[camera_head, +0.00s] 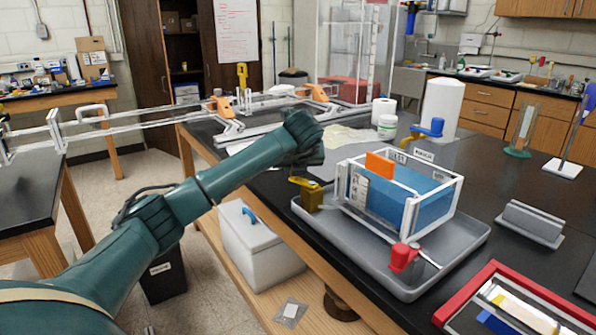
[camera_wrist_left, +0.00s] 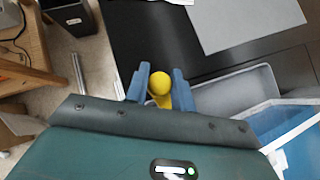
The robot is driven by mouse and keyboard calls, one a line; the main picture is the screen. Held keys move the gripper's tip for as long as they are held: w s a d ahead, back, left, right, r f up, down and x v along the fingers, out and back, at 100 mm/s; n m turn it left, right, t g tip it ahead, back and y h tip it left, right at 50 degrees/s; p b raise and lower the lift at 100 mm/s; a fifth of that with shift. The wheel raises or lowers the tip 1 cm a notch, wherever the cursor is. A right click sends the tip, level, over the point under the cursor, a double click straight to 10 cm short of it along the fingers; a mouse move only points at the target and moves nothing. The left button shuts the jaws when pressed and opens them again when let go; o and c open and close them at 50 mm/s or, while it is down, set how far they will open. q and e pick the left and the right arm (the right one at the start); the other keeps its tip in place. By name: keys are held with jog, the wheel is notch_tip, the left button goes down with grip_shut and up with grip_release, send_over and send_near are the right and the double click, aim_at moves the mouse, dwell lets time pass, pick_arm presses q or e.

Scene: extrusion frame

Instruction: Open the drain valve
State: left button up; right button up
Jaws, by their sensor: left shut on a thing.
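A clear tank with white edges holds blue liquid (camera_head: 425,207) and an orange plate (camera_head: 380,165). It stands in a grey tray (camera_head: 465,247). A yellow valve (camera_head: 311,198) is at the tray's left corner, a red valve (camera_head: 404,257) at its front and a blue-handled valve (camera_head: 430,129) behind the tank. I cannot read which is the drain. In the left wrist view, my left gripper (camera_wrist_left: 160,78) is shut on the yellow valve's handle (camera_wrist_left: 160,86), between its blue fingers. In the head view my wrist hides the fingers. My right gripper is not in view.
A grey block (camera_head: 530,222) and a red-rimmed frame (camera_head: 515,300) lie right of the tray. A white roll (camera_head: 443,105) stands behind the tank.

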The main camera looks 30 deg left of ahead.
pick_arm(q)
jog(key=shift+s+n+g+y+b, duration=0.4)
jog(key=shift+n+y, duration=0.1)
jog(key=shift+n, duration=0.4)
jog(key=n+g, duration=0.1)
jog(key=s+n+g+y, duration=0.1)
jog(key=n, duration=0.1)
jog(key=s+n+g+y, duration=0.1)
jog(key=n, duration=0.1)
jog(key=shift+s+d+r+g+p, duration=0.15)
jog(key=shift+d+r+g+p, duration=0.1)
jog(key=shift+d+g+p, duration=0.15)
jog(key=shift+s+d+n+g+p, duration=0.1)
jog(key=shift+s+n+g+p, duration=0.05)
jog(key=shift+n+g+p, duration=0.4)
jog(key=n+g+p, duration=0.1)
jog(key=p, duration=0.1)
jog(key=s+d+n+g+p, duration=0.1)
jog(key=n+p, duration=0.1)
jog(key=shift+f, duration=0.15)
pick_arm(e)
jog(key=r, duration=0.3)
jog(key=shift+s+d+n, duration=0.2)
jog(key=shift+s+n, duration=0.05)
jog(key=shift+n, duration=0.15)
pick_arm(q)
jog(key=shift+f, duration=0.1)
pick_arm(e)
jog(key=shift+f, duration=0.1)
